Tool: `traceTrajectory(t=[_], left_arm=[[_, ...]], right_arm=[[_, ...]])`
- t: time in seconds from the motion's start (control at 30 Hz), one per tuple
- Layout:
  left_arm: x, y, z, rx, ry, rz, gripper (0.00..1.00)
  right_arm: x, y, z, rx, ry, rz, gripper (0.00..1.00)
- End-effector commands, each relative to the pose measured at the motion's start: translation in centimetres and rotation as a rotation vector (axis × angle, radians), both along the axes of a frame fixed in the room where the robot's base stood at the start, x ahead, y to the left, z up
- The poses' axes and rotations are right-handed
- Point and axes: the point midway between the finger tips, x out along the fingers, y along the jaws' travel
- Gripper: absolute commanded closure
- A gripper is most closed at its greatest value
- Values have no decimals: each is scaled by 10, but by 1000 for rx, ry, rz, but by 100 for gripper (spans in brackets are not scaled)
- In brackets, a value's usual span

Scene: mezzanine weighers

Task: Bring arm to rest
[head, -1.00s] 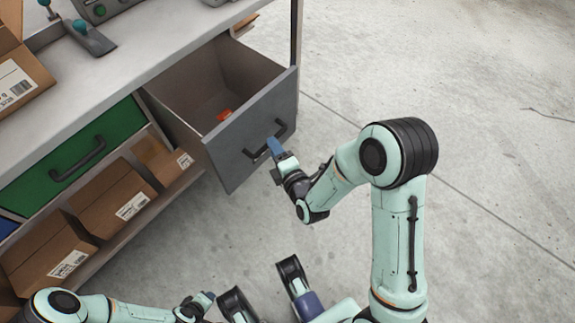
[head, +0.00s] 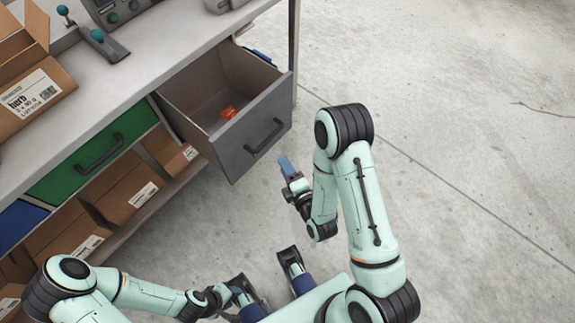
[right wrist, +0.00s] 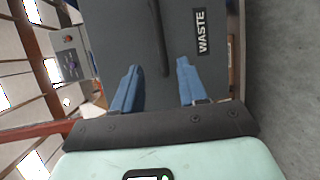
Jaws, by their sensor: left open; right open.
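The grey drawer (head: 238,145) under the bench stands pulled out, with a small orange-red item (head: 228,113) lying inside. Its dark handle (head: 265,136) is on the front. My right gripper (head: 286,165) is just in front of the drawer, clear of the handle, empty. In the right wrist view its two blue fingers (right wrist: 158,85) are apart, facing the grey drawer front (right wrist: 120,35) with a WASTE label (right wrist: 202,32). My left gripper (head: 236,291) is low, near my base, partly hidden, with nothing seen in it.
The bench top (head: 130,80) carries an open cardboard box (head: 30,80) and a grey control device (head: 115,10). A green drawer (head: 95,160) is shut. Cardboard boxes (head: 125,190) fill the shelf below. The concrete floor (head: 460,110) to the right is clear.

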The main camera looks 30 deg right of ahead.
Motion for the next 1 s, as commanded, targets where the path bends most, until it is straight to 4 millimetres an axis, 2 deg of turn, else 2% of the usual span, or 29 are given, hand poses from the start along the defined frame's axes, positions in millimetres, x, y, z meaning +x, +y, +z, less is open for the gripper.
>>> traceTrajectory(t=[0.57, 0.67, 0.77, 0.87, 1.0], left_arm=[[-1, 0, 0, -1, 2, -1, 57], [-1, 0, 0, -1, 2, -1, 57], [-1, 0, 0, -1, 2, -1, 57], [-1, 0, 0, 0, 1, 0, 57], [-1, 0, 0, 0, 1, 0, 57]], right_arm=[[-1, 0, -1, 1, 1, 0, 58], [-2, 0, -8, 44, 31, -8, 58], [-9, 1, -33, 190, 135, -40, 58], [-26, 6, -75, 438, 311, -127, 58], [-67, 17, -133, 835, 594, -366, 58]])
